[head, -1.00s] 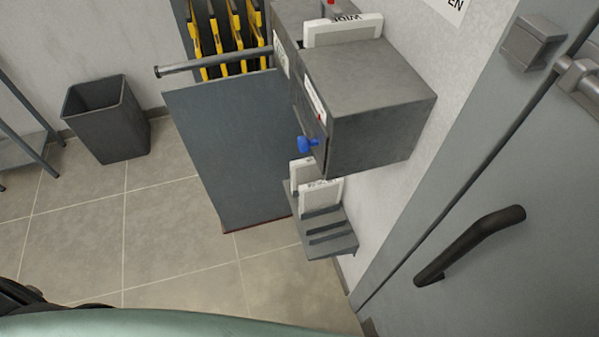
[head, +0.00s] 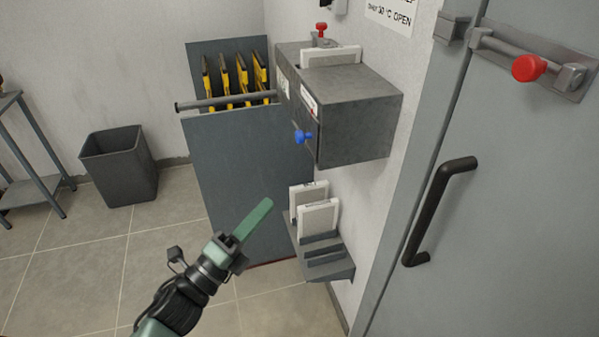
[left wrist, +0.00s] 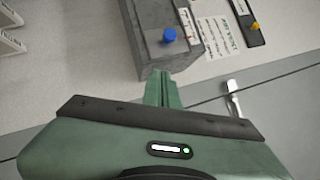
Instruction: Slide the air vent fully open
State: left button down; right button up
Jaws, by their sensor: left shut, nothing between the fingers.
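My left gripper (head: 266,204) is in the lower middle of the head view, green fingers pointing up and right. Its fingers are shut and empty, and appear apart from everything. In the left wrist view its closed fingertips (left wrist: 160,76) overlap the lower edge of a grey box in the picture. The box (head: 362,125) is on the wall and has a blue knob (head: 302,137) on its left-hand face; the knob also shows in the left wrist view (left wrist: 169,35). A dark plate with a yellow knob (left wrist: 255,27) is right of it there. I cannot tell which part is the air vent. My right gripper is not in view.
A grey panel (head: 225,160) stands left of the box, yellow-edged plates (head: 240,80) behind it. A wall rack (head: 328,262) holds white cartridges below. The door handle (head: 438,210) and red-knobbed bolt (head: 528,68) are at right. A bin (head: 120,170) stands left. The floor between is clear.

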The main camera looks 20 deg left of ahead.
pick_arm(q)
jog(key=r, duration=0.1)
jog(key=p, duration=0.4)
send_near(304, 136)
jog(key=w+d+f, duration=0.1)
jog(key=d, duration=0.3)
jog(key=w, duration=0.1)
jog(key=w+a+r+p, duration=0.1)
jog(key=w, duration=0.1)
jog(key=shift+w+a+r, duration=0.15)
jog(key=shift+w+a, duration=0.15)
jog(key=shift+w, duration=0.1)
jog(key=w+a+b, duration=0.2)
jog(key=w+a, duration=0.2)
jog(key=w, duration=0.1)
jog(key=shift+w, duration=0.3)
